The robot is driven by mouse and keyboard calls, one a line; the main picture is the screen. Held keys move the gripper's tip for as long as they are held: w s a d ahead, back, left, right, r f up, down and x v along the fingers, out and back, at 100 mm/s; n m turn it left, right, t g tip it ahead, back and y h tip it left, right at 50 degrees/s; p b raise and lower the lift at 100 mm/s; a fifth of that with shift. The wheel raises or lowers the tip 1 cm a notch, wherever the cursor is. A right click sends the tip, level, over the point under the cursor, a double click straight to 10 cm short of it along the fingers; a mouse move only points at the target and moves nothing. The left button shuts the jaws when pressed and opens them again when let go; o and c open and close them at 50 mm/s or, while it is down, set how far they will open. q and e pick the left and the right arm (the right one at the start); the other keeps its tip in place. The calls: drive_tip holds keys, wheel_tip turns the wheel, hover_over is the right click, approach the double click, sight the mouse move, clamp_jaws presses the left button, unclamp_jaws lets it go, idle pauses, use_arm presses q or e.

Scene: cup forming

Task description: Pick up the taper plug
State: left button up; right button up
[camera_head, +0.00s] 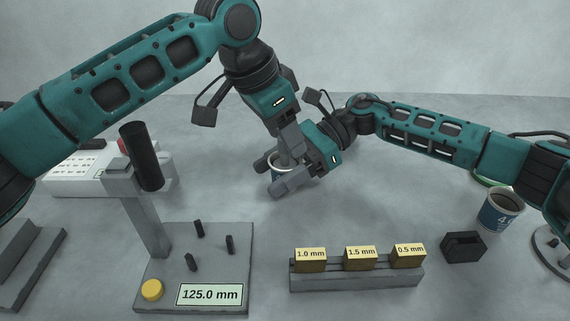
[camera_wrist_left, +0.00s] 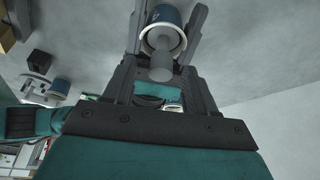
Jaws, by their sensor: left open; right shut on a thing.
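The grey taper plug (camera_wrist_left: 160,67) shows in the left wrist view as a round end in front of the cup's rim (camera_wrist_left: 178,48). My left gripper (camera_head: 287,147) is open above the cup, pointing down. In the left wrist view its fingers lie on either side of the plug and cup. I cannot tell how deep the plug sits in the cup.
A gauge stand (camera_head: 153,230) with a 125.0 mm display (camera_head: 210,295) is at front left. A rack (camera_head: 355,279) of yellow gauge blocks stands at front centre. A black block (camera_head: 463,247) and another cup (camera_head: 499,212) are at right. Table around the held cup is clear.

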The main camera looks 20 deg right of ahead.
use_arm(q)
clamp_jaws()
idle(0.4)
